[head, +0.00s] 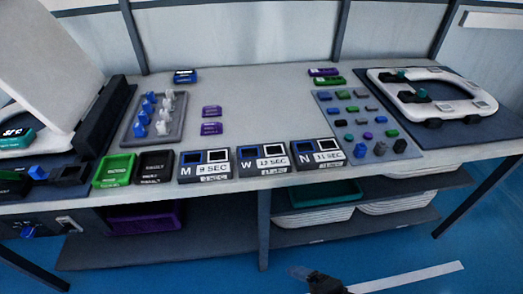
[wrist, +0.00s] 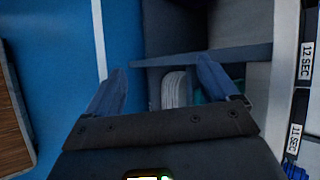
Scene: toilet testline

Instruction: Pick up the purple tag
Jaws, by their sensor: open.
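Two purple tags lie on the light table, one behind the other, in the head view: a rear one (head: 211,111) and a front one (head: 211,128). A third purple tag (head: 324,72) lies at the back right, behind a green tag (head: 329,81). My gripper shows in the wrist view (wrist: 160,78) with its two blue-grey fingers apart and nothing between them. It points down over the floor and the lower shelf beside the table's front edge. No purple tag shows in the wrist view. In the head view a dark part (head: 325,283) at the bottom edge may be my arm's end.
Timer boxes (head: 264,161) line the table's front edge, with a green bin (head: 114,170) to their left. A grey tray (head: 155,118) with blue and white pieces stands left of the tags. The table's middle is clear.

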